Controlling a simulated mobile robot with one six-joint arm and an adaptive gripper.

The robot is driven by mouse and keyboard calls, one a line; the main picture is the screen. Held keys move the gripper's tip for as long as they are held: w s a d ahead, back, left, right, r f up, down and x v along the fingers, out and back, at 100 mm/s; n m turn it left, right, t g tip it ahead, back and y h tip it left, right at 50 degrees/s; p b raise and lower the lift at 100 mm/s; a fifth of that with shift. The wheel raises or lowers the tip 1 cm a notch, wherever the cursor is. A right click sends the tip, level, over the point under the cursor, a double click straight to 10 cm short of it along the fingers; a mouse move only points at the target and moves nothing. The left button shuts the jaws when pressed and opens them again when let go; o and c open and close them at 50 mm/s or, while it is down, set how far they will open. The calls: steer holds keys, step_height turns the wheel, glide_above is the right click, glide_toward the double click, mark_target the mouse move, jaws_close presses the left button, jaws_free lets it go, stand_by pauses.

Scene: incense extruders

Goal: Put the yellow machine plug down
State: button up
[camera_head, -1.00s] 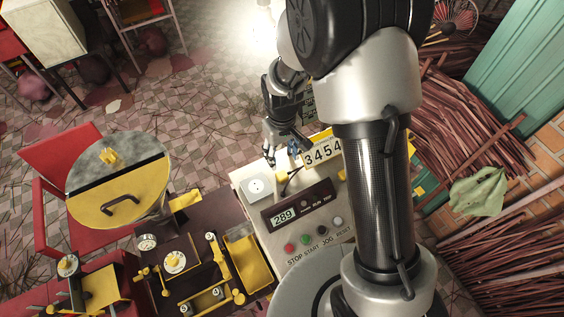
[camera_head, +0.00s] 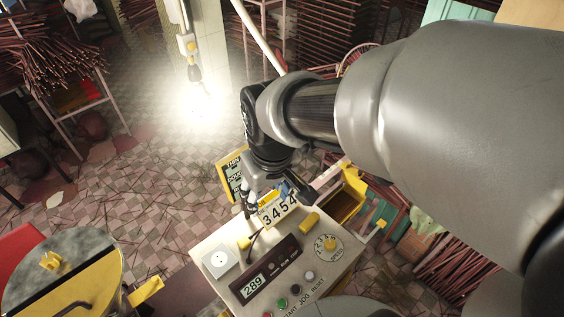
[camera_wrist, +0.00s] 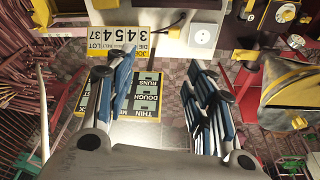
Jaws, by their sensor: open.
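A small yellow plug (camera_head: 245,242) with a black cable lies on the pale top of the control box (camera_head: 213,244), beside a white socket plate (camera_head: 221,261). The socket plate also shows in the wrist view (camera_wrist: 203,36). My gripper (camera_head: 273,200) is above the far end of the box, near the counter sign (camera_head: 280,212) reading 3454, apart from the plug. In the wrist view, my gripper's blue-padded fingers (camera_wrist: 158,68) are spread with nothing between them.
The box carries a 289 display (camera_head: 254,286), coloured buttons and a speed dial (camera_head: 329,244). A yellow-framed board (camera_head: 231,176) stands behind the box. Tiled floor lies open left of the box.

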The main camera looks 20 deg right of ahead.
steer(key=s+d+r+m+t, duration=0.2)
steer(key=s+r, duration=0.3)
steer(key=s, duration=0.7)
steer(key=shift+d+r, duration=0.2)
steer(key=shift+d, duration=0.4)
steer(key=shift+s, duration=0.15)
